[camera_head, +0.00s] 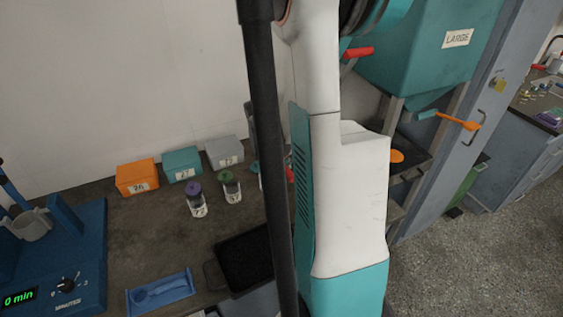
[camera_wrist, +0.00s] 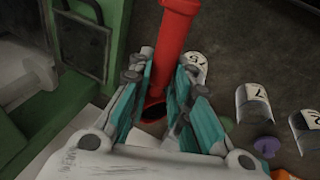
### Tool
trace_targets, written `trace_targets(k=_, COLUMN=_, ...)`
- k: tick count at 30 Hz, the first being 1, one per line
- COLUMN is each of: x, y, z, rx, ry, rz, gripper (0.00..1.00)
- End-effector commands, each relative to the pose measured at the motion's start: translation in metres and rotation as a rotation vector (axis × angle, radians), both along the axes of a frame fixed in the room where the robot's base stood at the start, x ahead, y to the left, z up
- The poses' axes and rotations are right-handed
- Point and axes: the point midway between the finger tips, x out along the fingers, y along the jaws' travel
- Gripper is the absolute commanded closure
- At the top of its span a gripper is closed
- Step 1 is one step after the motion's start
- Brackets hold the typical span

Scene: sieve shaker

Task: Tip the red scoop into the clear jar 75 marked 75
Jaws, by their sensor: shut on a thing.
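The red scoop (camera_wrist: 177,28) is held between the teal fingers of my gripper (camera_wrist: 168,70) in the wrist view. Its red part runs from the top edge down between the fingers to a dark round opening. The jar marked 75 (camera_wrist: 194,66) stands just right of the scoop and fingers, partly hidden by them; its label reads upside down. The scoop and jar overlap in this view, and I cannot tell whether they touch. In the head view my arm hides the gripper; a small red bit (camera_head: 290,174) shows beside the arm.
Orange (camera_head: 137,178), teal (camera_head: 182,164) and grey (camera_head: 224,152) boxes line the wall. A black tray (camera_head: 217,274) and blue tray (camera_head: 161,294) lie in front.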

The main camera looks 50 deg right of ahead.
Motion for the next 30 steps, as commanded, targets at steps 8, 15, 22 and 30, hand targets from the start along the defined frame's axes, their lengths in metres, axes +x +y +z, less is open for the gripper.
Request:
trace_targets(k=8, x=0.003, y=0.006, z=-0.006, rx=-0.225, ry=0.101, rz=0.005, gripper=1.0)
trace_targets(k=15, x=0.004, y=0.009, z=-0.007, rx=-0.368, ry=0.166, rz=0.004, gripper=1.0)
trace_targets(k=22, x=0.005, y=0.011, z=-0.008, rx=-0.486, ry=0.218, rz=0.002, gripper=1.0)
trace_targets(k=30, x=0.007, y=0.014, z=-0.012, rx=-0.621, ry=0.281, rz=0.001, gripper=1.0)
